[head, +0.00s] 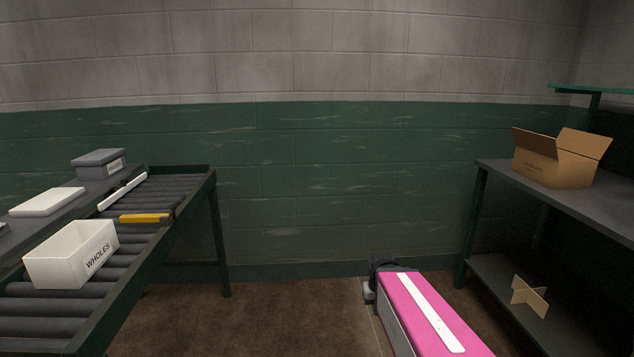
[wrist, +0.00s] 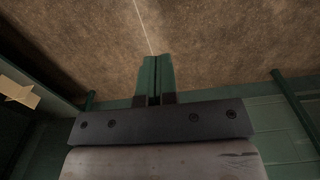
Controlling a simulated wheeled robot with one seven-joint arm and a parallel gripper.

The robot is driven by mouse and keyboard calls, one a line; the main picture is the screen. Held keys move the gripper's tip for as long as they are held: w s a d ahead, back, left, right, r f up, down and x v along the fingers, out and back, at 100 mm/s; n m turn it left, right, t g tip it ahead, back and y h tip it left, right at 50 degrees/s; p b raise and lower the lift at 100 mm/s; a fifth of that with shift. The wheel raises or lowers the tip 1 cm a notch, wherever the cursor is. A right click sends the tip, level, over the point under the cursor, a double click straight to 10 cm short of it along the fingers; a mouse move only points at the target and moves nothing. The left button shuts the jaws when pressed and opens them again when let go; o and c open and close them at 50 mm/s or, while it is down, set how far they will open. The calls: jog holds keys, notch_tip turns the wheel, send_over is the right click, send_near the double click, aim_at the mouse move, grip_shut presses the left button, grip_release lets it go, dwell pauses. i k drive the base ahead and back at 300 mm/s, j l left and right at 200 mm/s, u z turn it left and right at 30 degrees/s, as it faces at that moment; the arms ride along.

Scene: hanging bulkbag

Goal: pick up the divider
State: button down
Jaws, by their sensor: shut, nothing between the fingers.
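The divider (head: 528,296) is a tan cardboard piece of crossed panels. It stands on the lower shelf of the dark bench at the right in the head view. In the wrist view a tan piece that looks like it (wrist: 20,93) shows at the left edge, partly cut off. My gripper (wrist: 156,62) shows in the wrist view with its green fingers together and nothing between them. It is over the brown floor, well apart from the divider. The fingers cannot be made out in the head view.
An open cardboard box (head: 553,160) stands on the bench top (head: 610,205), above the lower shelf (head: 490,268). At the left, a roller conveyor (head: 40,305) carries a white bin (head: 70,255) marked WHOLES. A grey box (head: 98,163) stands behind. Floor between is open.

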aim_at(522, 293)
jog(key=z, duration=1.45)
